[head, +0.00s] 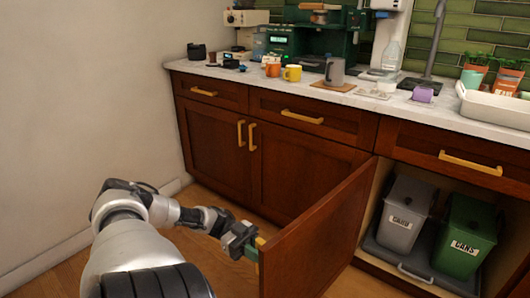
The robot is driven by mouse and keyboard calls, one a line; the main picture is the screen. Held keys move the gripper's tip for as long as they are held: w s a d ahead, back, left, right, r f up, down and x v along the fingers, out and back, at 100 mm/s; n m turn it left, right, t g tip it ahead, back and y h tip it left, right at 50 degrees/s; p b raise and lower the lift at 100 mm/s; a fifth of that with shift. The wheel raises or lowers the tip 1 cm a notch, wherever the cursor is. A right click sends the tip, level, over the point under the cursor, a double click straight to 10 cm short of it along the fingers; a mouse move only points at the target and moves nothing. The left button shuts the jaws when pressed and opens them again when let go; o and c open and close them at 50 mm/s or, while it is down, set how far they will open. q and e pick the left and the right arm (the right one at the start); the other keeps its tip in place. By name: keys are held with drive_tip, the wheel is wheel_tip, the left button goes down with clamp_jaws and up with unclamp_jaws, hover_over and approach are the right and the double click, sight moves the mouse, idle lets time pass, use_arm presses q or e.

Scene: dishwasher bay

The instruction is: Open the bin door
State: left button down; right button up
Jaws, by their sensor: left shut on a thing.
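The bin door (317,240) is a dark red-brown wooden panel. It stands swung well out from the cabinet, hinged on its far edge left of the bin compartment. My left gripper (250,243) is at the door's near left edge, shut on the door's brass handle (260,242), of which only a small part shows. Inside the open compartment are a grey bin (405,215) and a green bin (464,238) labelled CANS, standing in a dark pull-out tray (413,268). My right gripper is not in view.
The white worktop (385,103) above carries mugs, a jug, a coffee machine and plant pots. Closed cupboard doors (245,160) are left of the bin compartment. A bare wall (80,110) bounds the left. Wooden floor shows around the door.

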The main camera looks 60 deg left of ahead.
use_arm(q)
drive_tip(key=shift+v, duration=1.1)
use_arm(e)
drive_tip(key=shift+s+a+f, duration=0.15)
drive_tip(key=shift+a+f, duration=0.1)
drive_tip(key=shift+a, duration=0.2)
use_arm(q)
drive_tip(key=shift+f, duration=0.15)
drive_tip(key=c, duration=1.1)
unclamp_jaws()
drive_tip(key=shift+w, duration=0.1)
drive_tip(key=shift+a, duration=0.1)
drive_tip(key=shift+b+v, duration=1.35)
drive_tip(key=shift+v, duration=4)
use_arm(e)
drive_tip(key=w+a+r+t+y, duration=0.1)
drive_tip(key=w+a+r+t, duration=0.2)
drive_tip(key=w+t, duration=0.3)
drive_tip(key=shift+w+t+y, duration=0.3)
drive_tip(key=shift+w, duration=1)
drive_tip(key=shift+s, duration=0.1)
